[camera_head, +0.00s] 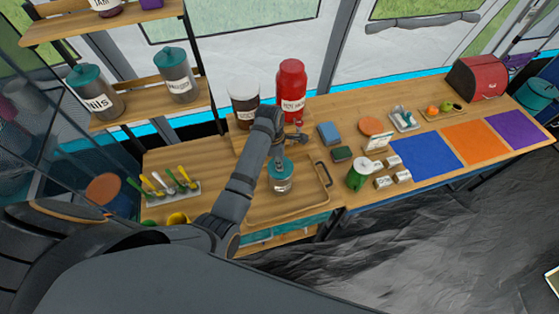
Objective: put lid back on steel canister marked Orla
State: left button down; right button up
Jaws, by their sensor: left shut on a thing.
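My left gripper (281,151) reaches in over the wooden tray and points down, shut on the teal lid (281,164). The steel canister (282,185) stands upright on the tray directly below the lid, with a pale label too small to read. From this angle I cannot tell whether the lid touches the canister's rim or is just above it. My left wrist hides part of the area behind the lid. My right gripper is not in view.
The wooden tray (312,205) has free room around the canister. A red container (291,85) and a dark, white-topped container (243,100) stand behind. Two teal-lidded canisters, one marked Nils (97,92), stand on the left shelf. A green mug (358,175) is at right.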

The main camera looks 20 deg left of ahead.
pick_arm(q)
jog(key=shift+f, duration=0.15)
dwell(0.6)
jog(key=c, duration=0.7)
grip_release()
jog(key=shift+o, duration=0.2)
jog(key=shift+r, duration=3.55)
jog(key=shift+c, duration=0.2)
grip_shut()
